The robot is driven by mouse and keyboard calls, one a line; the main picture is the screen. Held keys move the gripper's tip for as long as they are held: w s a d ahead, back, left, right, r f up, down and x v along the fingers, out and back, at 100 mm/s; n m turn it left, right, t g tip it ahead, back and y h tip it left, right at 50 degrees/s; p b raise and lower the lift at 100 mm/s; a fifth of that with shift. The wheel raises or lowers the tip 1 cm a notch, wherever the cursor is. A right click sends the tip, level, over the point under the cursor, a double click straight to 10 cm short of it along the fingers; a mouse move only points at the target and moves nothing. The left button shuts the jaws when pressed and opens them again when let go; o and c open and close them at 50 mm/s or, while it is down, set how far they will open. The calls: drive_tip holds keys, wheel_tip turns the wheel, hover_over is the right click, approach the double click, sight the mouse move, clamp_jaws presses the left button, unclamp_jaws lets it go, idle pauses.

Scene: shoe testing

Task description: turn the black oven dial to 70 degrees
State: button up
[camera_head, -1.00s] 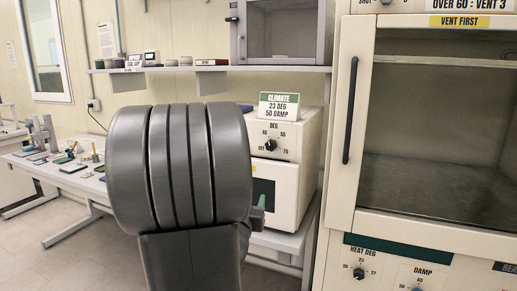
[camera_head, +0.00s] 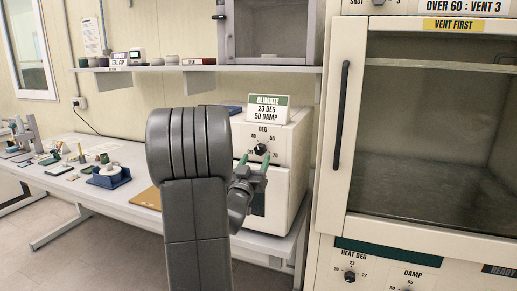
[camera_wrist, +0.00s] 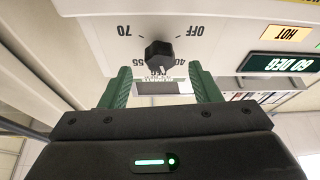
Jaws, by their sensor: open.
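The black oven dial (camera_head: 260,149) is on the white front of the small oven (camera_head: 276,195) under the climate sign. In the wrist view the dial (camera_wrist: 159,54) appears upside down, with 70 at left, OFF at right, and 55 and 40 below. A small pale mark on its edge seems to face between 40 and 55. My gripper (camera_head: 254,159) is in front of the dial, its green fingers apart. In the wrist view my gripper (camera_wrist: 160,78) has one finger to each side of the dial, with nothing between them; contact does not show.
A climate sign (camera_head: 267,108) stands on the oven. A shelf (camera_head: 200,68) runs above it. A large cabinet (camera_head: 332,215) stands close at right, with other dials (camera_head: 350,276) low on it. A bench (camera_head: 100,207) with small items extends left.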

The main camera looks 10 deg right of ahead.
sight(259, 152)
drive_tip(key=shift+p+x, duration=0.5)
drive_tip(key=shift+x, duration=1.55)
drive_tip(key=c, duration=1)
drive_tip(key=shift+f+b, duration=0.1)
drive_tip(key=shift+b, duration=0.3)
